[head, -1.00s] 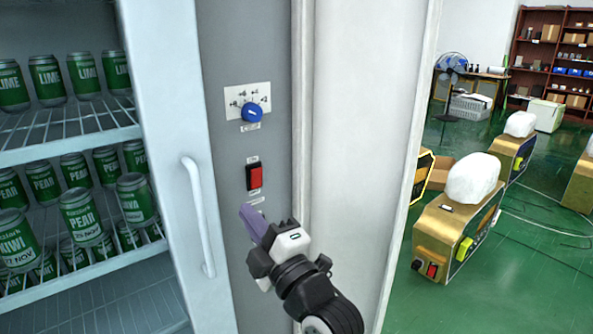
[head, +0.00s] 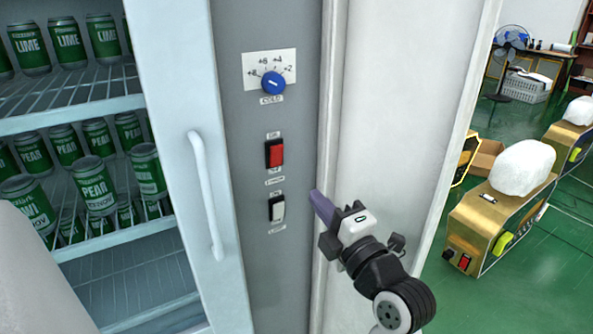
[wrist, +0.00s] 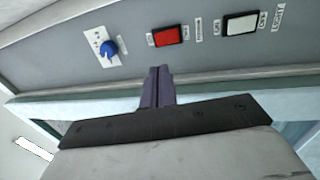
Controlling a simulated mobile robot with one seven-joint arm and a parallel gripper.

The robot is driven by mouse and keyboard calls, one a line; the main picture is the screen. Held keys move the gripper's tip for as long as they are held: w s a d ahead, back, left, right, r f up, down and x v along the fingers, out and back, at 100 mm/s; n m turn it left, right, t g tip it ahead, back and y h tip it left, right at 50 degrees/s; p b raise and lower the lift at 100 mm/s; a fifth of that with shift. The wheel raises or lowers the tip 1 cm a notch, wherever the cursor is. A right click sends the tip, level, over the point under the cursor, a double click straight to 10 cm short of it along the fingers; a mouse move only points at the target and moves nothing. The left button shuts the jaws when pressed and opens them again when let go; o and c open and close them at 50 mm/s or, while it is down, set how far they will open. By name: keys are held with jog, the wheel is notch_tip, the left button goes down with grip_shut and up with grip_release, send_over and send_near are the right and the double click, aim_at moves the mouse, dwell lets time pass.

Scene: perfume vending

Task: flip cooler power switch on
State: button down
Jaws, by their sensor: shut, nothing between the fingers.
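The cooler's grey control panel (head: 250,215) carries a red rocker switch (head: 276,154) in a black frame. Small labels sit above and below it, too blurred to read surely. I cannot tell which way the red rocker is tipped. It also shows in the wrist view (wrist: 167,36). My gripper (head: 316,196) has its purple fingers shut and empty, to the lower right of the red switch and apart from it. In the wrist view the fingertips (wrist: 159,72) point toward the panel just below the red switch, with a gap between.
A white rocker switch (head: 277,208) sits below the red one, and a blue temperature knob (head: 273,83) above. The cooler door handle (head: 206,195) stands out at left. A white panel (head: 385,120) is at right. Shelved green cans (head: 95,185) are behind the door.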

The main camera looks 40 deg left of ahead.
aim_at(277, 150)
jog(key=p+x, duration=0.6)
jog(key=x, duration=0.7)
jog(key=shift+r, duration=0.2)
jog(key=shift+w+a+f, duration=0.1)
jog(key=shift+a, duration=0.25)
jog(key=shift+a+r+p, duration=0.1)
jog(key=shift+r+p, duration=0.2)
jog(key=shift+p, duration=0.2)
jog(key=shift+a+g+h, duration=0.1)
jog(key=shift+g+h, duration=0.2)
jog(key=shift+f, duration=0.15)
